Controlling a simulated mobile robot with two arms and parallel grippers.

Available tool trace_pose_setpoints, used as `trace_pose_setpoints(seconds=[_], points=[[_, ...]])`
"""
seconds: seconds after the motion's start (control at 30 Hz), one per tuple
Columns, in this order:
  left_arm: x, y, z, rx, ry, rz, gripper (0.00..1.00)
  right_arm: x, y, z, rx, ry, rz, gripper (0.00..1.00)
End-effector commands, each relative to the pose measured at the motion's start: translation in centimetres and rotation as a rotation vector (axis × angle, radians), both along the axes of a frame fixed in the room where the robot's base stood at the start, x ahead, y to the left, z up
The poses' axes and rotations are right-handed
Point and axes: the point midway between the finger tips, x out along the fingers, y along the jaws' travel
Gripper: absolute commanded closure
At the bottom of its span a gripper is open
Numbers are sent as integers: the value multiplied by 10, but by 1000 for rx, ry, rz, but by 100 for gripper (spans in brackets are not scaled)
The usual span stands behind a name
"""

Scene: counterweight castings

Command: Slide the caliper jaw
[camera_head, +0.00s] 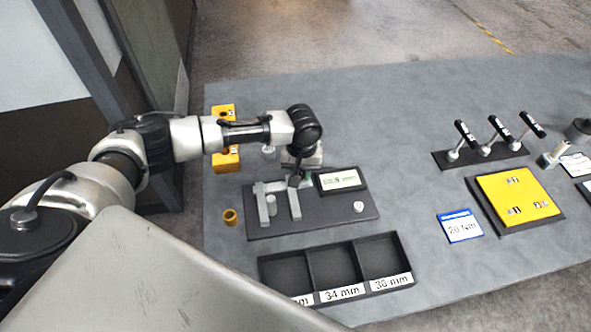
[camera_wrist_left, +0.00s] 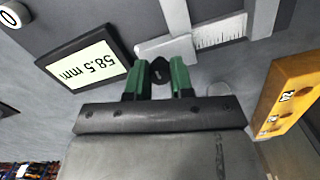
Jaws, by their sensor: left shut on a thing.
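The caliper (camera_head: 268,187) lies on a dark grey board (camera_head: 335,215). It has two light grey jaws, and the sliding jaw (camera_head: 293,204) is the right one. A small grey cylinder (camera_head: 271,205) shows between the jaws. The caliper's display (camera_head: 340,180) reads 58.5 mm in the left wrist view (camera_wrist_left: 82,66). My left gripper (camera_head: 300,180) is over the far end of the sliding jaw. In the left wrist view its green fingers (camera_wrist_left: 160,75) are shut on a small black knob (camera_wrist_left: 160,70) beside the scale (camera_wrist_left: 218,32). My right gripper is not in view.
A white round button (camera_head: 358,207) sits on the board. A brass ring (camera_head: 230,217) stands to its left. A tray (camera_head: 335,267) with labelled compartments lies in front. A yellow block (camera_head: 226,160) is behind. A lever rack (camera_head: 480,155) and yellow plate (camera_head: 515,197) are right.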

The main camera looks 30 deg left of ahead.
Motion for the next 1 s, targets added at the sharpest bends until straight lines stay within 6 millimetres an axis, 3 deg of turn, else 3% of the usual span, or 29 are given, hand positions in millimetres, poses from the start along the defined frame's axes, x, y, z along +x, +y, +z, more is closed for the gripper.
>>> trace_pose_setpoints(seconds=[0.1, 0.13, 0.3, 0.67, 1.0], points=[[0, 1, 1, 1, 0, 1, 100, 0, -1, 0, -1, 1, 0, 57], [0, 1, 1, 1, 0, 1, 76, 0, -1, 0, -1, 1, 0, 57], [0, 1, 1, 1, 0, 1, 52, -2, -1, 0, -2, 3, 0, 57], [0, 1, 6, 1, 0, 1, 52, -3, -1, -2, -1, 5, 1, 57], [1, 0, 67, 0, -3, -1, 52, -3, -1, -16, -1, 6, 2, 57]])
